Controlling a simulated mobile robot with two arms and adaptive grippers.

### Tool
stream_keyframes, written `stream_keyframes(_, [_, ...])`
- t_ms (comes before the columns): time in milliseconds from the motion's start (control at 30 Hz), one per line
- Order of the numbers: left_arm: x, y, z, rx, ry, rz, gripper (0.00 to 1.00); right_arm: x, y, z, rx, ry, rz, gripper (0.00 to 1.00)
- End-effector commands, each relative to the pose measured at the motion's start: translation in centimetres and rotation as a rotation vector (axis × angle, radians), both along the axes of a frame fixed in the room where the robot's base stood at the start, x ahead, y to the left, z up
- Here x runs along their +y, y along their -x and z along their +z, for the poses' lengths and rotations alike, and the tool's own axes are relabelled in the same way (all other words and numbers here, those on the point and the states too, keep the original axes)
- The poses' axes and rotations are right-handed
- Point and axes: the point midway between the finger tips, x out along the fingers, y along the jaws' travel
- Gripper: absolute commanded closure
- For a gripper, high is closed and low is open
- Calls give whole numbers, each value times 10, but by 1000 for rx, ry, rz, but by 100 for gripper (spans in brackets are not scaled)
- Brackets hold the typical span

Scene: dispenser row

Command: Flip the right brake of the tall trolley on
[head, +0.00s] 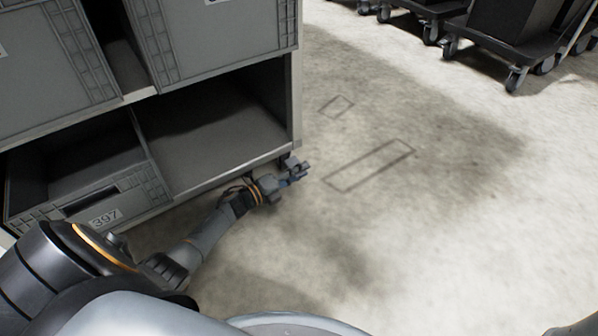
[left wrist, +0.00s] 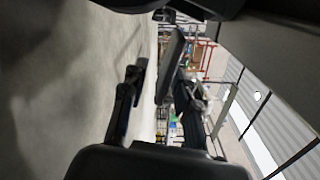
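The tall trolley (head: 296,98), a grey frame with shelves, fills the upper left of the head view. A small dark part, perhaps a caster, shows under its near right corner, partly behind my left gripper (head: 298,173). That gripper is low, just outside this corner. In the left wrist view my left gripper (left wrist: 155,72) has a narrow gap between its fingers, with no object clearly held. A dark wheel-like shape (left wrist: 164,15) shows at the top there. I cannot make out the right brake or its position. My right gripper is out of view.
Dark wheeled dollies (head: 515,50) stand at the upper right. The concrete floor (head: 450,220) right of the trolley is clear, with dark rectangles marked on it (head: 370,166).

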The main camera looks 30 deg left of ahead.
Motion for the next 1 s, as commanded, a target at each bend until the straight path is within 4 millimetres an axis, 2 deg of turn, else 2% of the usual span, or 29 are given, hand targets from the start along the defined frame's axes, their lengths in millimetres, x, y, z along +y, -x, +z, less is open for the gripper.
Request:
stream_keyframes(133, [2,5,0,1,0,0,70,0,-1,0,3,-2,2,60])
stream_keyframes(233, [7,15,-1,1,-2,1,70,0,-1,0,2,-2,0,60])
stream_keyframes(600, [35,84,-1,3,-1,0,70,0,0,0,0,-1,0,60])
stream_keyframes(700, [41,98,-1,2,-1,1,70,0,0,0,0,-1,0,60])
stream_keyframes(833, [44,108,0,1,0,-1,70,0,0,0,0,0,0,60])
stream_keyframes(1000, [46,111,0,0,0,0,70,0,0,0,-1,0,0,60])
